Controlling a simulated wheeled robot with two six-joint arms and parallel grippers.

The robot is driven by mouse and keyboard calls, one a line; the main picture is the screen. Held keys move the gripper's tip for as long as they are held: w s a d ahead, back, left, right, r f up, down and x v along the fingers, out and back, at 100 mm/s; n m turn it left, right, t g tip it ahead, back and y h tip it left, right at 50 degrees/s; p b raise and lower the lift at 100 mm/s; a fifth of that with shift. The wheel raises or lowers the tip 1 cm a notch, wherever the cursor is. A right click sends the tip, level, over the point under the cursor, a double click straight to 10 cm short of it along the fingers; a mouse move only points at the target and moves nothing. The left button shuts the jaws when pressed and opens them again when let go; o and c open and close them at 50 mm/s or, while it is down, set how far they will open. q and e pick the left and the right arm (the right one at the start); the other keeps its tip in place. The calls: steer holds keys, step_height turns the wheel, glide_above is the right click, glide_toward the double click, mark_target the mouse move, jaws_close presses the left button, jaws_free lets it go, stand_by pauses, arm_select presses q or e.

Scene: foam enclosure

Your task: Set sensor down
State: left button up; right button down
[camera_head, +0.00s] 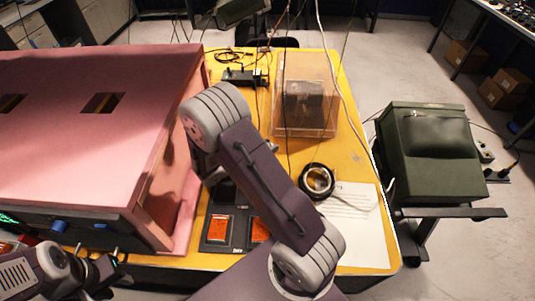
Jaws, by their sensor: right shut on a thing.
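I cannot pick out a sensor with certainty. My right arm rises from the bottom middle, bends at a grey elbow and folds back down beside the pink foam enclosure (70,75). Its gripper and anything in it are hidden behind the arm. My left gripper (104,274) is at the bottom left, low in front of the enclosure; its fingers are too unclear to judge. A dark panel with orange squares (219,228) lies on the yellow table (350,150), partly covered by my right arm.
A black ring-shaped coil (317,181) and a white paper sheet (360,225) lie on the right of the table. A clear box (304,75) stands at the back with cables hanging near it. A dark green case (432,150) on a stand is beside the table.

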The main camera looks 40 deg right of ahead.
step_height(320, 180, down, 4)
steer(key=shift+w+f, duration=0.1)
steer(key=shift+w, duration=0.05)
steer(key=shift+f, duration=0.1)
steer(key=c, duration=1.1)
jaws_free()
